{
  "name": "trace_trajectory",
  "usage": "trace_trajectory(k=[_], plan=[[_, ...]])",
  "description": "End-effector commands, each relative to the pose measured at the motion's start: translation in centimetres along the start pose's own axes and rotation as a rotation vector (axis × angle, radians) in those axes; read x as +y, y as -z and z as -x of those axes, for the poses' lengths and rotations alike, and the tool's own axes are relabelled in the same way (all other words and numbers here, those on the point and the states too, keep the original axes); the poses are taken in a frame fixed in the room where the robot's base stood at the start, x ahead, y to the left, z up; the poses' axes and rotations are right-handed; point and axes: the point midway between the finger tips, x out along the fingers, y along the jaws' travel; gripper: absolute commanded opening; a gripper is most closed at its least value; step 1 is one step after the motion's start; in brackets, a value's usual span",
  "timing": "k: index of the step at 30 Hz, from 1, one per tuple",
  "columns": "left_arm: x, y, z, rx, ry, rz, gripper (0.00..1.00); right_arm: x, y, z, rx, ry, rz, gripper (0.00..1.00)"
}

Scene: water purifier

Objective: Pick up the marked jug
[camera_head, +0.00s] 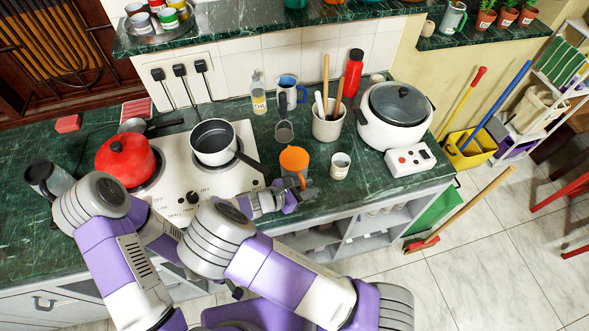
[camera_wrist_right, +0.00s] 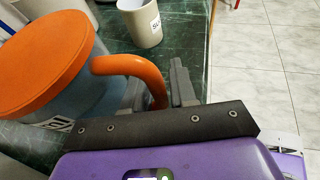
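A jug with an orange lid and orange handle (camera_head: 294,158) stands near the counter's front edge, right of the stove. In the right wrist view its lid (camera_wrist_right: 45,60) and grey-blue body fill the left side, with a partly visible white label low on the body. My right gripper (camera_head: 300,193) is at the jug's handle side. In the right wrist view its grey fingers (camera_wrist_right: 160,95) stand either side of the orange handle, with a gap seen by the right finger; it looks open. Part of the jug is hidden behind the gripper.
A labelled cup (camera_head: 340,166) stands just right of the jug. A saucepan (camera_head: 213,142) on the stove points its handle towards the jug. A utensil holder (camera_head: 328,121) and a rice cooker (camera_head: 396,112) stand behind.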

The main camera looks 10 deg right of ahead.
Motion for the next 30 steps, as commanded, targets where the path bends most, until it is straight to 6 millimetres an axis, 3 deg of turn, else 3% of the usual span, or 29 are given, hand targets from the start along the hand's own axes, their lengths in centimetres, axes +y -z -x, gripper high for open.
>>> trace_trajectory(k=[2, 7, 30], plan=[[0.0, 0.0, 0.01, 0.0, 0.0, 0.0, 0.43, 0.0, -0.01, 0.02, 0.0, 0.0, 0.0, 0.25], [0.0, 0.0, 0.01, 0.0, 0.0, 0.0, 0.43, 0.0, 0.0, 0.05, 0.0, 0.0, 0.0, 0.0], [0.0, 0.0, 0.01, 0.0, 0.0, 0.0, 0.43, 0.01, 0.0, 0.07, 0.0, 0.0, 0.0, 0.0]])
